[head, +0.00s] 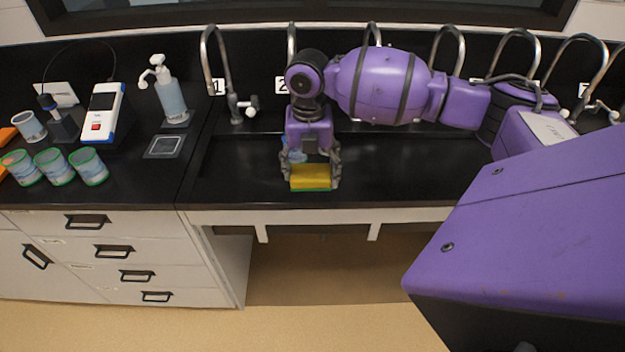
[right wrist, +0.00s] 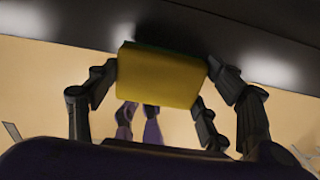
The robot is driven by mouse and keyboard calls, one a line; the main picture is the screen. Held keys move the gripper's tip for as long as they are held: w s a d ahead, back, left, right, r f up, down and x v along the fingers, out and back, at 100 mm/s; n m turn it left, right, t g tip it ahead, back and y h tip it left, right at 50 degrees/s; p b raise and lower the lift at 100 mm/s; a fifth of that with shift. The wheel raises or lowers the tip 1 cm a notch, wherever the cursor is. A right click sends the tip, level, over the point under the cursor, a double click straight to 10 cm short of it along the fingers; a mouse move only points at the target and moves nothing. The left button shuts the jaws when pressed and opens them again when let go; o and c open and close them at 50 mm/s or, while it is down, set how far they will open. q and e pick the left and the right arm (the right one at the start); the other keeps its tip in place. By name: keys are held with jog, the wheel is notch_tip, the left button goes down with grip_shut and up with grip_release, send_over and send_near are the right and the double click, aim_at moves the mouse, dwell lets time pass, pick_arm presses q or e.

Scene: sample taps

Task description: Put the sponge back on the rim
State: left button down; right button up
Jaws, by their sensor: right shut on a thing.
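The sponge (head: 311,177) is a yellow block with a thin green edge. My right gripper (head: 312,174) has a finger on each side of it and is shut on it, at the front rim (head: 400,197) of the black sink. In the right wrist view the sponge (right wrist: 160,76) sits between the two dark fingertips, its yellow face toward the camera. A dark surface lies close behind it. I cannot tell whether the sponge touches the rim. My left gripper is not in view.
Several curved taps (head: 222,70) stand along the back of the sink. On the left counter are a soap bottle (head: 168,95), a white meter (head: 102,113) and several green-rimmed cups (head: 88,166). The rim right of the sponge looks clear.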

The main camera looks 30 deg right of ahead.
aim_at(312, 164)
jog(key=f, duration=0.1)
jog(key=w+d, duration=0.1)
jog(key=f, duration=0.1)
jog(key=shift+w+d+f, duration=0.25)
jog(key=shift+w+f, duration=0.1)
jog(key=shift+w+d+f, duration=0.15)
jog(key=shift+f, duration=1.5)
jog(key=shift+f, duration=0.1)
jog(key=o, duration=1.1)
jog(key=shift+f, duration=0.1)
notch_tip(312, 164, up, 12)
jog(key=shift+r, duration=0.25)
jog(key=shift+f, duration=0.15)
